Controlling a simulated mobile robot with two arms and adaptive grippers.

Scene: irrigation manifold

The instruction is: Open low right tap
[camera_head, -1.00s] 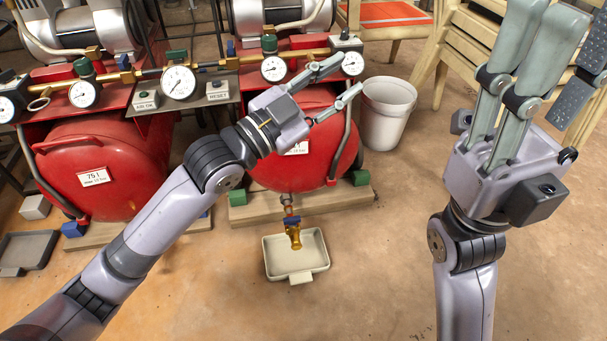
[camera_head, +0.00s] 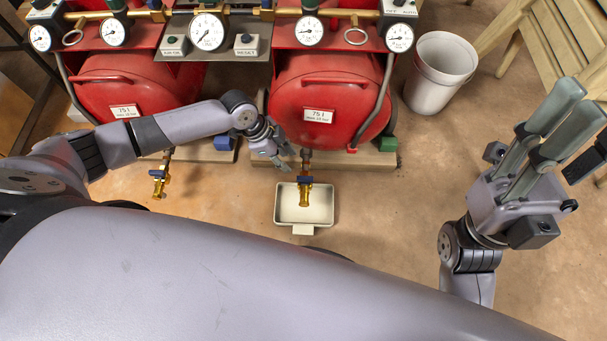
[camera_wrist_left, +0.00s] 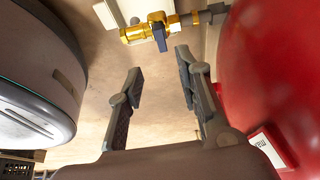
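The low right tap (camera_head: 304,191) is brass with a blue handle (camera_head: 304,179). It sticks out below the right red tank, above a pale tray. The handle lies crosswise to the tap body. My left gripper (camera_head: 284,162) is just left of this tap, apart from it. In the left wrist view the gripper (camera_wrist_left: 160,76) is open and empty; the brass tap (camera_wrist_left: 146,33) and its blue handle (camera_wrist_left: 160,38) lie beyond the fingertips. My right gripper (camera_head: 572,125) is raised at the right, far from the tap, its fingers apart and empty.
The pale tray (camera_head: 284,212) lies on the floor under the tap. The right red tank (camera_head: 325,92) stands close to my left gripper. Another brass tap (camera_head: 158,184) is at the left. A white bucket (camera_head: 437,75) stands at the right. Floor right of the tray is clear.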

